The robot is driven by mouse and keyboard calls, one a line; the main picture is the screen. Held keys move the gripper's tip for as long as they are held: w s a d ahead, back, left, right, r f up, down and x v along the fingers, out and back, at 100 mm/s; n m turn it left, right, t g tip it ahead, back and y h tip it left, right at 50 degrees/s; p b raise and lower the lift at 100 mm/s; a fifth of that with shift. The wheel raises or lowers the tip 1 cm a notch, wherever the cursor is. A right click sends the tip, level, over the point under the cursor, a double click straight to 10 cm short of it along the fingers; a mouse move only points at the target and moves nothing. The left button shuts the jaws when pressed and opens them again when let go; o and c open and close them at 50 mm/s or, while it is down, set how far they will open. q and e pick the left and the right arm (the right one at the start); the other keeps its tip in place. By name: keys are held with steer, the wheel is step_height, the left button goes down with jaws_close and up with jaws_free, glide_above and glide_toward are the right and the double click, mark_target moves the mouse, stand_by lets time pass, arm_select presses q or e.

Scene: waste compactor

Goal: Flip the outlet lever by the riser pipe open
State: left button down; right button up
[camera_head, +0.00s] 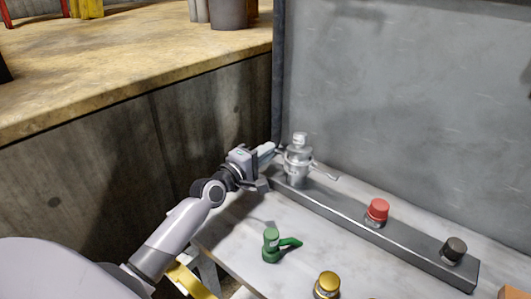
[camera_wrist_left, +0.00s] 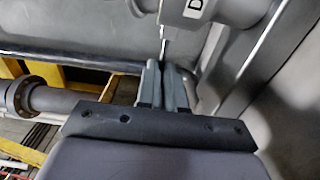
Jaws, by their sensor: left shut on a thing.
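A silver valve (camera_head: 298,160) stands at the far left end of the grey rail, beside the dark vertical riser pipe (camera_head: 278,75). A thin metal arm (camera_head: 326,174) sticks out from its right side. My left gripper (camera_head: 272,151) is at the valve's left side. In the left wrist view the valve's round grey body (camera_wrist_left: 215,12), with a letter D on it, is just beyond the fingertips. The left fingers are shut on a thin metal lever (camera_wrist_left: 163,38) at the valve. Its gripped end is hidden between them. My right gripper is not in view.
A red-capped fitting (camera_head: 377,211) and a dark-capped one (camera_head: 454,249) stand along the grey rail (camera_head: 335,213). A green valve with a lever (camera_head: 271,246) and a gold-capped fitting (camera_head: 327,285) are nearer. A grey panel (camera_head: 410,90) rises behind.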

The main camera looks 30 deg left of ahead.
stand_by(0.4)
arm_select(q)
steer(key=c, duration=1.5)
jaws_free()
steer(key=shift+r, duration=0.1)
steer(key=shift+c, duration=0.2)
steer(key=s+a, duration=0.1)
steer(key=s, duration=0.6)
steer(key=shift+s, duration=0.1)
